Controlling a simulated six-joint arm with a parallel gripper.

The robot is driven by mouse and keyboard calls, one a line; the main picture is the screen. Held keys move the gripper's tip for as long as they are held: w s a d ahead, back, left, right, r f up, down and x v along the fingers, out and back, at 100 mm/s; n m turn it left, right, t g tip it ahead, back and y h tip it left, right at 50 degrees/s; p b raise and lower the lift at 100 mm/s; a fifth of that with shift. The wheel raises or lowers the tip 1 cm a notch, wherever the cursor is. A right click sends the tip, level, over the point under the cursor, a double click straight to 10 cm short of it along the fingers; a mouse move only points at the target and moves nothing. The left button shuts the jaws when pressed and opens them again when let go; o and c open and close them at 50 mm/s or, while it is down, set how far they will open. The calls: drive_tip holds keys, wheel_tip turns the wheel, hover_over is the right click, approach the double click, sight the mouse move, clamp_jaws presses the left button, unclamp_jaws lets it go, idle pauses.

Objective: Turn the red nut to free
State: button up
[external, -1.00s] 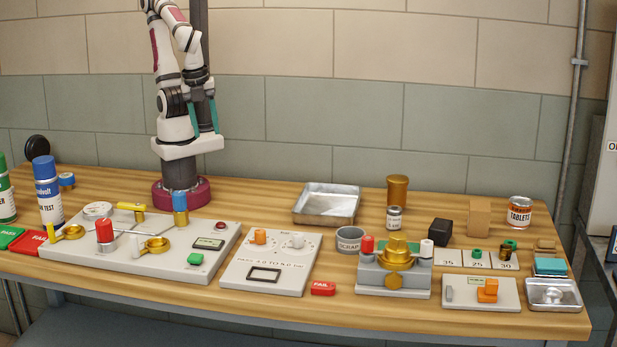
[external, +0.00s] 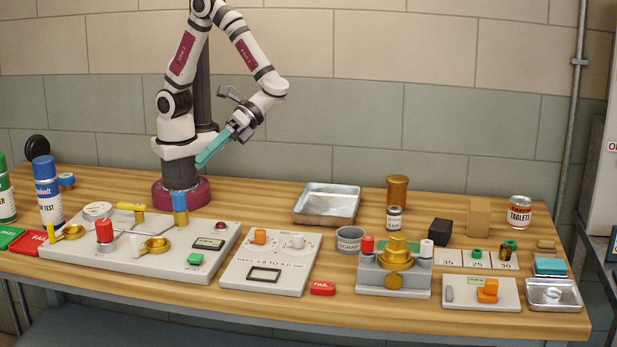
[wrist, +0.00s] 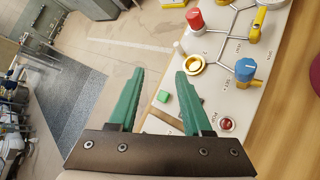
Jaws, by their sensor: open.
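A red piece (external: 367,244) stands at the left of the grey fixture (external: 393,283) that holds a brass body (external: 397,257); a white piece (external: 426,248) stands at its right. A second red piece, a capped cylinder (external: 105,231), stands on the left valve panel (external: 205,262) and shows in the wrist view (wrist: 195,20). I cannot tell from the shapes which red piece is the nut. My gripper (external: 200,163) is open and empty, above the back of the bench and behind the left panel. Its teal fingers (wrist: 156,78) are spread in the wrist view, touching nothing.
The left panel carries a blue-topped valve (external: 180,205) and yellow handles. A metal tray (external: 327,204) sits behind.

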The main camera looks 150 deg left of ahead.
drive_tip(key=w+a+f+n+t+h, duration=0.25)
drive_tip(key=w+a+n+t, duration=0.35)
drive_tip(key=w, duration=0.3)
drive_tip(key=n+t+y, duration=0.8)
drive_tip(key=n+t, duration=0.2)
drive_tip(key=n, duration=0.5)
approach(364, 234)
drive_tip(key=shift+n+y, duration=0.25)
drive_tip(key=shift+n, duration=0.05)
drive_tip(key=x, duration=1.1)
clamp_jaws()
